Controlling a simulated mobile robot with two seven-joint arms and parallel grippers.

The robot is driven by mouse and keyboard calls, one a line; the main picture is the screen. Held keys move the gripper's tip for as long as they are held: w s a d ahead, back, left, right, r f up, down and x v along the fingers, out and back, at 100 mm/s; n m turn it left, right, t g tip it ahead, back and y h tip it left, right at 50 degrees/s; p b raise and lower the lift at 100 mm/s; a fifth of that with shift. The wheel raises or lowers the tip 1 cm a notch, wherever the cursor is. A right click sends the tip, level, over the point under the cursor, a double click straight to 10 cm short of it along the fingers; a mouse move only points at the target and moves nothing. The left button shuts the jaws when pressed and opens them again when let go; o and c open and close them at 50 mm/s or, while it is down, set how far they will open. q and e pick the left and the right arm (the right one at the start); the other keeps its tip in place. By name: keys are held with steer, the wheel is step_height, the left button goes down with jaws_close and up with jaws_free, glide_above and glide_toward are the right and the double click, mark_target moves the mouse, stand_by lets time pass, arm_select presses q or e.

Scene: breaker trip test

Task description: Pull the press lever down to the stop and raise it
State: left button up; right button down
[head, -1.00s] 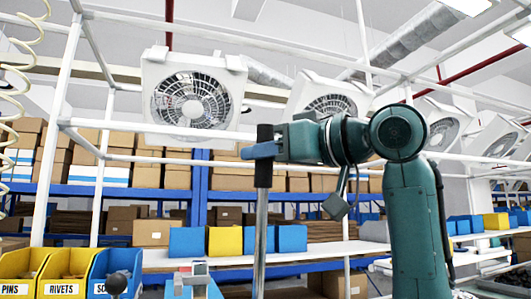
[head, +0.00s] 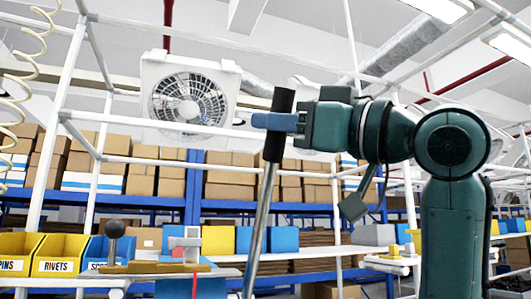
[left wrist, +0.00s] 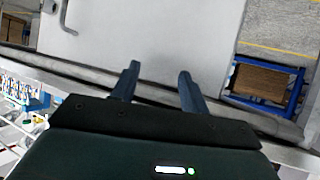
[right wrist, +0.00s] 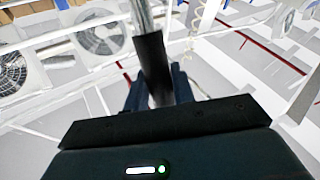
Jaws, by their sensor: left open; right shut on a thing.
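The press lever is a steel rod (head: 261,230) with a black grip (head: 273,150) at its top. It leans, its top to the right of its lower part in the head view, and its lower end runs out of the frame. My right gripper (head: 276,122) is shut around the black grip, which sticks out above and below the fingers. The right wrist view shows the grip (right wrist: 153,65) between the two fingers, with the rod beyond it. My left gripper (left wrist: 156,76) is open and empty in the left wrist view, above a pale surface (left wrist: 155,35). The press body is not clearly visible.
A tan fixture (head: 150,268) with a black ball knob (head: 116,229) stands left of the rod. Yellow and blue bins (head: 62,256) are at the left. White frame bars (head: 160,126) cross behind the lever. Shelves with boxes and a fan (head: 188,98) stand farther back.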

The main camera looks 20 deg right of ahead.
arm_select(q)
step_height(320, 180, down, 8)
steer(key=t+b, duration=0.2)
steer(key=b, duration=1.5)
steer(key=shift+f+m+h, duration=0.15)
steer(key=shift+m+h, duration=0.25)
arm_select(e)
steer(key=s+f+n+g+y, duration=0.2)
steer(key=s+f+n+y, duration=0.8)
steer(key=s+f, duration=0.3)
steer(key=shift+s+d+f+n+g, duration=0.25)
steer(key=shift+f+n, duration=0.35)
steer(key=shift+f, duration=1.05)
steer(key=shift+a, duration=0.15)
steer(key=c, duration=1.2)
jaws_free()
